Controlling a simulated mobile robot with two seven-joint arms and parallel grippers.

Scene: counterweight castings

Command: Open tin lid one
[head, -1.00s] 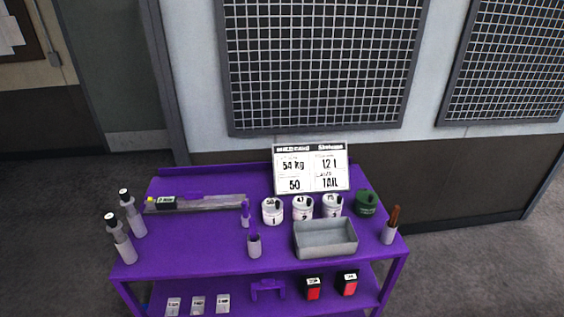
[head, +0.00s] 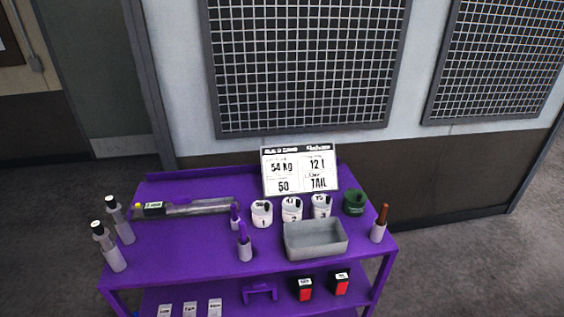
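Three white tins stand in a row near the back middle of the purple cart. Tin one (head: 262,214) is the leftmost, marked 1, with a dark-marked top. Its lid (head: 261,204) appears to be on, though it is too small to be sure. Tin two (head: 292,210) stands to its right, and the third white tin (head: 321,206) is right of that. No gripper or arm of mine shows in the head view.
The purple cart (head: 180,240) holds a grey metal tray (head: 316,250) in front of the tins. A green tin (head: 354,202), a sign board (head: 300,170), purple-handled tools in holders (head: 244,245), a brown-handled holder (head: 379,226) and two bottles (head: 109,248) also stand there.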

